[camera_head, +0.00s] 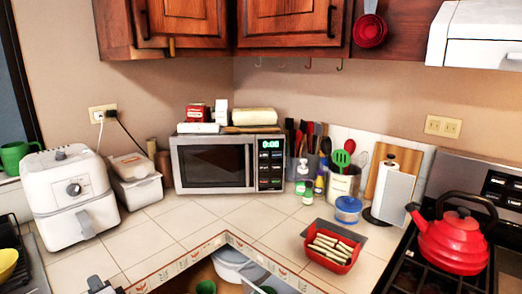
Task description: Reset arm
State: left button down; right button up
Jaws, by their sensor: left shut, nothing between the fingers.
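My left gripper (98,284) shows only as a small dark shape at the bottom left edge of the head view, in front of the tiled counter (195,221). It is shut with nothing in it and appears apart from the things on the counter. The rest of my left arm is cut off by the picture's lower edge. My right gripper is not in view.
A white air fryer (58,170) and a microwave (210,164) stand on the counter. A red tray (316,264) holds several pale sticks. A red kettle (455,243) sits on the stove at right. Cabinets (290,24) hang above. Counter before the microwave is clear.

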pick_arm(q)
jog(key=s+d+f+m+g+h, duration=0.1)
jog(key=s+d+f+h, duration=0.4)
jog(key=d+f, duration=0.5)
jog(key=s+d+f+m+g+h, duration=0.1)
jog(key=s+d+f+h, duration=0.1)
jog(key=d+f+h, duration=0.75)
jog(key=s+d+f+n+g+h, duration=0.1)
jog(key=s+d+f+n+g, duration=0.2)
jog(key=s, duration=0.4)
jog(key=s+d+f+n+g+h, duration=0.1)
jog(key=s+d+f+n+g, duration=0.2)
jog(key=s, duration=0.4)
jog(key=s+d+f+n+g+h, duration=0.1)
jog(key=s+d+f+n+g, duration=0.2)
jog(key=s+d+n, duration=0.2)
jog(key=s+n, duration=0.1)
jog(key=s, duration=0.2)
jog(key=shift+f, duration=0.15)
